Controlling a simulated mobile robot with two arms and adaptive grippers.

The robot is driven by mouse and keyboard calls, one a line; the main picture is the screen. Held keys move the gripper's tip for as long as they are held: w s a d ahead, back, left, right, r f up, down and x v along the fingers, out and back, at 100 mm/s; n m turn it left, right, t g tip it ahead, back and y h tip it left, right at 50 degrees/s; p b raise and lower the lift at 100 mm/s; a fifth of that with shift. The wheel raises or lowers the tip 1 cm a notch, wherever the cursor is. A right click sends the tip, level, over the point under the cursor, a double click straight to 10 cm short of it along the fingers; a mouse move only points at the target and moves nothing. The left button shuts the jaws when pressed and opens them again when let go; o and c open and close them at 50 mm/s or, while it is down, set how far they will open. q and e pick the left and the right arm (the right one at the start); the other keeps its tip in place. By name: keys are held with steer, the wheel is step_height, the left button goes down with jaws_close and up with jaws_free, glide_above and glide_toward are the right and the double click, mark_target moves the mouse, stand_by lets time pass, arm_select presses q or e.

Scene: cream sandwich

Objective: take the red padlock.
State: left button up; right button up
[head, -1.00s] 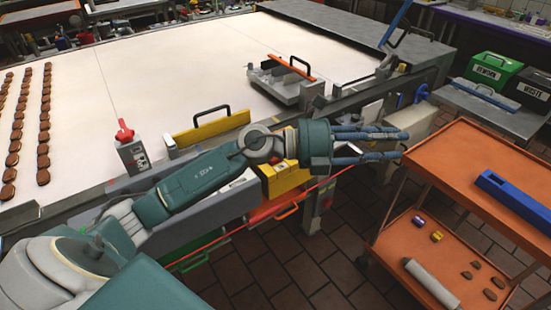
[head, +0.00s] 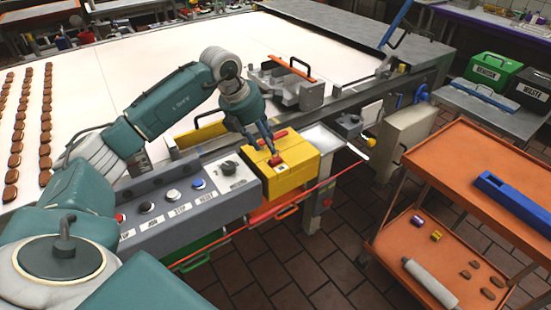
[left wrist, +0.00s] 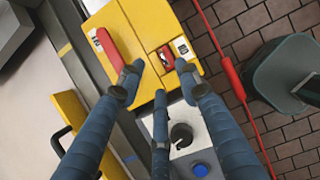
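The red padlock (head: 276,160) appears to be the small red piece on the front part of the yellow box (head: 299,172). In the left wrist view the red padlock (left wrist: 166,56) sits in a recess beside a small label, partly covered by a finger. A longer red handle (left wrist: 108,46) lies on the same box, to the left. My left gripper (head: 270,151) points down at the box top, fingers spread. In the left wrist view the open left gripper (left wrist: 157,77) has its fingertips just short of the padlock; no hold shows. My right gripper is out of view.
A grey control panel (head: 160,222) with knobs and buttons adjoins the box on the left. The yellow guard handle (head: 198,133) stands behind it. An orange cart (head: 465,165) is at the right, with tiled floor (head: 285,262) between.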

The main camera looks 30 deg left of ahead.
mark_target(275, 160)
arm_select(q)
steer(key=x, duration=0.1)
steer(key=p+x, duration=0.1)
steer(key=x, duration=0.1)
steer(key=p+x, duration=0.1)
steer(key=x, duration=0.1)
steer(key=shift+d+r, duration=0.15)
steer(key=shift+d, duration=0.15)
steer(key=shift+w+f, duration=0.15)
steer(key=shift+f, duration=0.15)
jaws_close()
